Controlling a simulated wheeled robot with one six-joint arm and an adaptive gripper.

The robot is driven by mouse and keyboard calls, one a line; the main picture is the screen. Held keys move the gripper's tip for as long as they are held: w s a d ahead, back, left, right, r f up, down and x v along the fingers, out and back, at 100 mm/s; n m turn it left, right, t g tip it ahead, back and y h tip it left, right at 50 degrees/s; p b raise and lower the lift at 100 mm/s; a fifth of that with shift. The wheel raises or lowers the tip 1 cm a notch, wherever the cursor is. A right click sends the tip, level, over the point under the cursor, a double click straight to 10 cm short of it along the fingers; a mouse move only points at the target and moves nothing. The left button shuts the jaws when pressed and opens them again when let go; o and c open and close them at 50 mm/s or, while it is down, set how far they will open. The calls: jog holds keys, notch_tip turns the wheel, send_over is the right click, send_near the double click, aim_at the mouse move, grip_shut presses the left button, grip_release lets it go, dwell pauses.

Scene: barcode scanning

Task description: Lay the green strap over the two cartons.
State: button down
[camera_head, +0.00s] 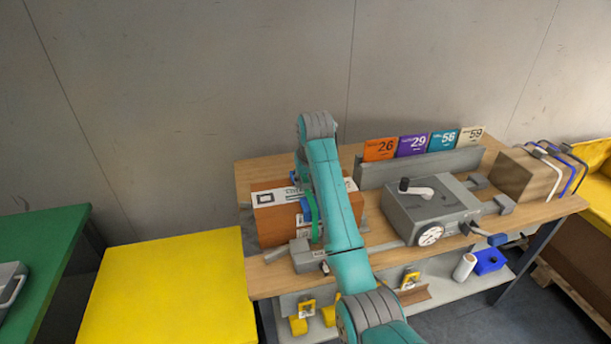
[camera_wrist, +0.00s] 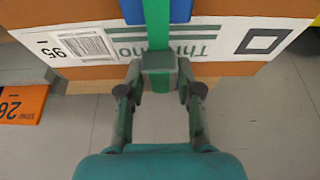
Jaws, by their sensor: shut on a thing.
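The green strap (camera_head: 313,218) shows beside my arm at the cartons, and it also shows in the wrist view (camera_wrist: 157,25), running up across the white label. My gripper (camera_wrist: 160,82) is shut on the grey-green end piece of the strap, just off the carton's edge. A brown carton (camera_head: 280,226) with a white printed label stands at the left of the wooden table; its labelled face also shows in the wrist view (camera_wrist: 225,70). A blue piece (camera_wrist: 185,12) lies under the strap. My arm hides the gripper in the head view, and I cannot make out where the two cartons meet.
A grey machine (camera_head: 428,212) with a crank and dial stands to the right. Numbered cards stand in a grey rack (camera_head: 400,170) behind it. A brown box (camera_head: 530,175) with blue, white and dark straps is at the far right. A yellow surface (camera_head: 170,290) lies to the left.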

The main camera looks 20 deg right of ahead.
jog(key=shift+f, duration=0.15)
jog(key=c, duration=0.7)
grip_release()
jog(key=v, duration=0.7)
jog(key=shift+s+r, duration=0.15)
jog(key=shift+r, duration=0.05)
